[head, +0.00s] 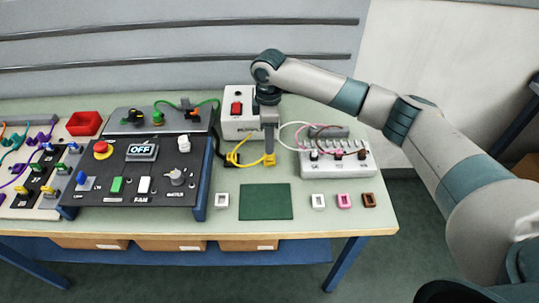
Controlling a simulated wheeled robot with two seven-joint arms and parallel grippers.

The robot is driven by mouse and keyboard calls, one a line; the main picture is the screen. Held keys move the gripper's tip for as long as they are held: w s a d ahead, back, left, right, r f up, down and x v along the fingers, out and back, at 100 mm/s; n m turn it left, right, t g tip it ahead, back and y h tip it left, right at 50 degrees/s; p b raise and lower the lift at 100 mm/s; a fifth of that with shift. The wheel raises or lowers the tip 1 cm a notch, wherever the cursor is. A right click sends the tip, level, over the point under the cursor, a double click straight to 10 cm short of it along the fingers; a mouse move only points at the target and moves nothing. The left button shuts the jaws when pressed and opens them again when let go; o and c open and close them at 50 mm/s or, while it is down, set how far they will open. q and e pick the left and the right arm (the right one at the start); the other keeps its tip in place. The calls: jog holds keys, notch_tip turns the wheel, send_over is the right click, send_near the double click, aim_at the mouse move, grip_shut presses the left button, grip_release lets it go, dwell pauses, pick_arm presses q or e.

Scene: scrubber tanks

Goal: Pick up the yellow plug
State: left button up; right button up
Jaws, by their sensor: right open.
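The yellow plug (268,160) is on the bench top in front of the white box, at the end of a looped yellow cable. My right gripper (269,150) points straight down right above the plug, its fingertips at or very close to the plug's top. It is open. The finger gap is too small to see, so I cannot tell whether the fingers are around the plug or just above it. My left gripper is not in this view.
A white box with a red switch (237,108) stands behind the gripper. A grey socket block (335,163) with pink and white cables is close on the right. A black control panel (139,170) is on the left. A green mat (265,202) lies bare in front.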

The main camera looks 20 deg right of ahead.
aim_at(270, 157)
jog(key=shift+s+f+p, duration=0.2)
jog(key=shift+f+p, duration=0.1)
notch_tip(270, 157, down, 3)
jog(key=shift+s+f+p, duration=0.1)
jog(key=shift+s+p, duration=0.05)
jog(key=shift+p, duration=0.55)
jog(key=shift+f, duration=0.45)
grip_shut()
